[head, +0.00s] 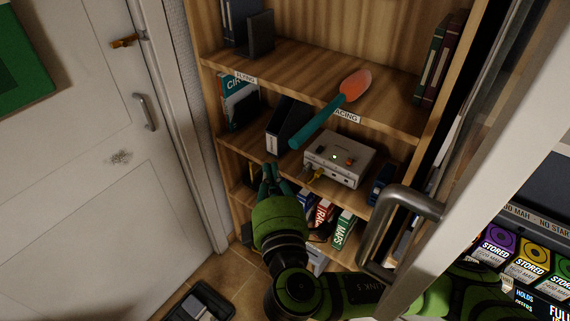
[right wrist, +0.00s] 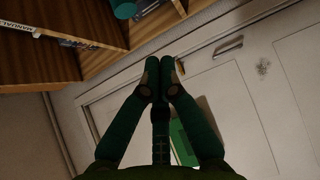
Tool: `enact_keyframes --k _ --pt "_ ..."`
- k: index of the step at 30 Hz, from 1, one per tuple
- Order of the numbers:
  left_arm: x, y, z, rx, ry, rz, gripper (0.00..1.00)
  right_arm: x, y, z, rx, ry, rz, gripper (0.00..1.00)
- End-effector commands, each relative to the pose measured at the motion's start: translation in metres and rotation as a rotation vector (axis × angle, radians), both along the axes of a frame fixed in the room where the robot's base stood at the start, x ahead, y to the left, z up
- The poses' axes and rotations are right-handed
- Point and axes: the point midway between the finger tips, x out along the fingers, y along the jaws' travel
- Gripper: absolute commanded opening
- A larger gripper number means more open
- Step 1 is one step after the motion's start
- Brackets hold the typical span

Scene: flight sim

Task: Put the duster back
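The duster (head: 325,116) has an orange head and a long teal handle. In the head view it lies at the edge of the shelf, head inward on the board and handle poking out over the front edge. A round teal end, probably its handle, shows at the top of the right wrist view (right wrist: 124,9). My right gripper (head: 267,172) is below and left of the handle end, apart from it, in front of the lower shelves. Its fingertips (right wrist: 160,65) meet with nothing between them. My left gripper is not in view.
The wooden bookcase (head: 300,62) holds binders, books and a grey box (head: 339,158) with a yellow plug. A white door (head: 75,150) stands at left. A metal handle (head: 395,225) on a pale panel is close at right. The shelf around the duster's head is mostly clear.

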Motion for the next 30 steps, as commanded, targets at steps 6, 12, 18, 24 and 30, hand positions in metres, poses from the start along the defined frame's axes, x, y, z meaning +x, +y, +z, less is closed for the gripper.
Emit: enact_keyframes --k 6,12,18,24,30 --pt "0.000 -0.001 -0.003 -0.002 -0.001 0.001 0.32 0.025 -0.019 0.000 -0.003 -0.001 -0.002 0.00" --pt "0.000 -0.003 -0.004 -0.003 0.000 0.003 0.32 0.032 -0.024 0.000 0.000 0.001 0.000 0.00" --pt "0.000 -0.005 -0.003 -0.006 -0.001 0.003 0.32 0.032 -0.024 0.000 0.000 0.002 0.001 0.00" --pt "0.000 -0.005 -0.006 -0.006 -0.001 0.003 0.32 0.039 -0.029 -0.002 0.000 0.003 -0.003 0.00" --pt "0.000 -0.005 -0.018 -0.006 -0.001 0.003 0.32 0.077 -0.058 -0.005 0.000 0.003 -0.008 0.00"
